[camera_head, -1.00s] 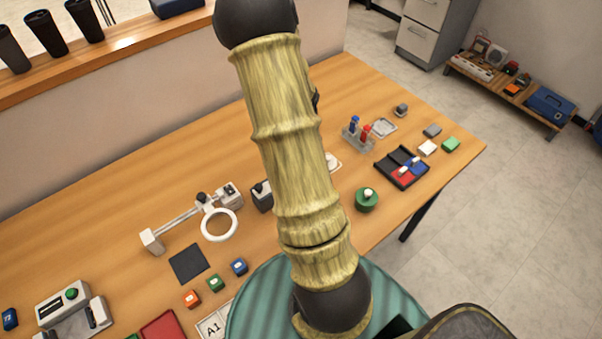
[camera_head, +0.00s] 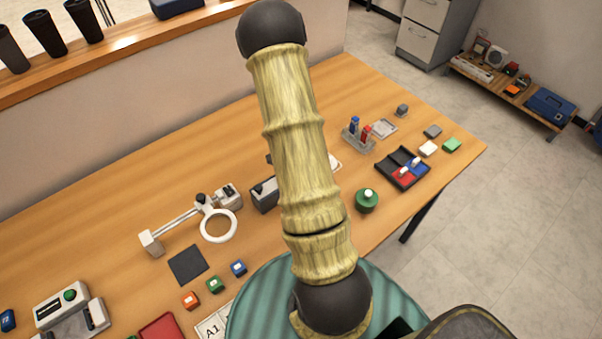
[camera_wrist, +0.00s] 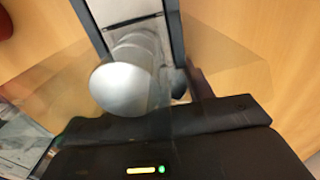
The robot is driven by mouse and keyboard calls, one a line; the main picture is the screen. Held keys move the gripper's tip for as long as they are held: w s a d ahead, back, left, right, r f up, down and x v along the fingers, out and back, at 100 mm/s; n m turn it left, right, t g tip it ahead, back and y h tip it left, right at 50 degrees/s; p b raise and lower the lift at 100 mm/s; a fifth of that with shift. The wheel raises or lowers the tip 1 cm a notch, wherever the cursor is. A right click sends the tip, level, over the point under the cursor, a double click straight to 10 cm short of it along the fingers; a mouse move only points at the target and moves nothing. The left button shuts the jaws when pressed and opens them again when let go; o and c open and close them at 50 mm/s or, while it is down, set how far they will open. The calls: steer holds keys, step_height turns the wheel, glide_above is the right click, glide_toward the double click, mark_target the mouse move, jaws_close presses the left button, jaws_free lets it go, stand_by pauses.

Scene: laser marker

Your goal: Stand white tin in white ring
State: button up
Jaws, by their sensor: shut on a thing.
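The white tin (camera_wrist: 120,90) shows in the wrist view as a pale cylinder with its round end towards the camera. My gripper (camera_wrist: 140,70) is shut on it. A white ring (camera_head: 203,233) on a jointed stand lies over the table in the head view, left of my arm. The tin and my gripper are hidden behind my arm in the head view. I cannot tell from the wrist view how far the tin is from the surface below.
A dark grey box (camera_head: 264,195) stands just left of my arm. A pale flat item (camera_head: 335,163) shows partly behind it. To the right are a tube rack (camera_head: 358,140), a green round container (camera_head: 367,202) and a black divided tray (camera_head: 397,181). Small coloured blocks lie at front left.

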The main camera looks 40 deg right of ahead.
steer(key=shift+r, duration=0.1)
steer(key=o, duration=1.1)
step_height(320, 180, up, 12)
steer(key=shift+p, duration=0.35)
